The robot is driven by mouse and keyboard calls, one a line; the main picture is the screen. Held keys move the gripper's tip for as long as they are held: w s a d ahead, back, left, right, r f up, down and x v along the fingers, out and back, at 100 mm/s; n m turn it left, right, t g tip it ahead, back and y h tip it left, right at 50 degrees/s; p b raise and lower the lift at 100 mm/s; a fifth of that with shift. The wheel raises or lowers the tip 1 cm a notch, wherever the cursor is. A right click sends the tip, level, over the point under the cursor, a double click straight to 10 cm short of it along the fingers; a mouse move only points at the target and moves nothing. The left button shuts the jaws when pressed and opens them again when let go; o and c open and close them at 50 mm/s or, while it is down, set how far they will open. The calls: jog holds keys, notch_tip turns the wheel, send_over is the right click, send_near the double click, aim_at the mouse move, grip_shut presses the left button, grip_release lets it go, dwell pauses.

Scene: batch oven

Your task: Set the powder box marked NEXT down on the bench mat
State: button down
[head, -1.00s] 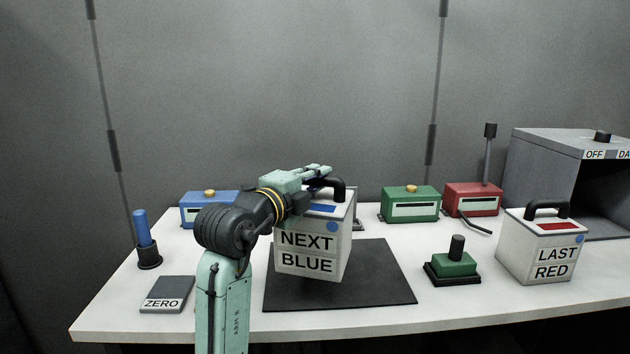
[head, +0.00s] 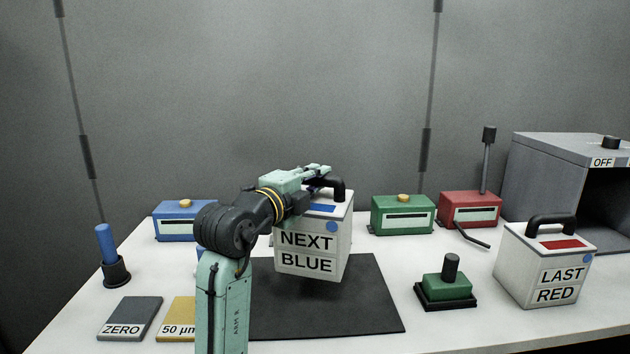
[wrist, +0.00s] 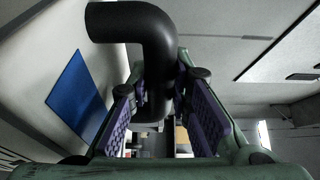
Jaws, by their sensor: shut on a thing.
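The powder box marked NEXT BLUE (head: 308,252) is a pale box with a blue patch on top and a black handle. My gripper (head: 318,177) is shut on that handle, and the box hangs upright from it. In the wrist view the black handle (wrist: 158,70) passes between the purple finger pads, with the blue patch (wrist: 80,98) to its left. The dark bench mat (head: 365,305) lies flat on the bench. In the head view the box is in front of the mat's rear part, apparently above it. The exact gap is hard to judge.
A box marked LAST RED (head: 545,275) and a small green block with a black knob (head: 446,286) stand right of the mat. Plates marked ZERO (head: 130,318) and 50 µm (head: 178,322) lie left. Blue, green and red units (head: 403,216) line the back.

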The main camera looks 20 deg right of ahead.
jog(key=shift+s+r, duration=0.1)
jog(key=shift+r, duration=0.05)
notch_tip(320, 180, down, 7)
jog(key=b, duration=0.6)
jog(key=shift+r+b, duration=0.15)
jog(key=shift+b, duration=0.2)
jog(key=shift+f+b, duration=0.45)
jog(key=shift+f, duration=0.05)
dwell(0.7)
jog(key=c, duration=1.5)
grip_release()
jog(key=shift+c, duration=0.2)
jog(key=shift+o, duration=0.7)
jog(key=shift+f, duration=0.1)
jog(key=v, duration=1.2)
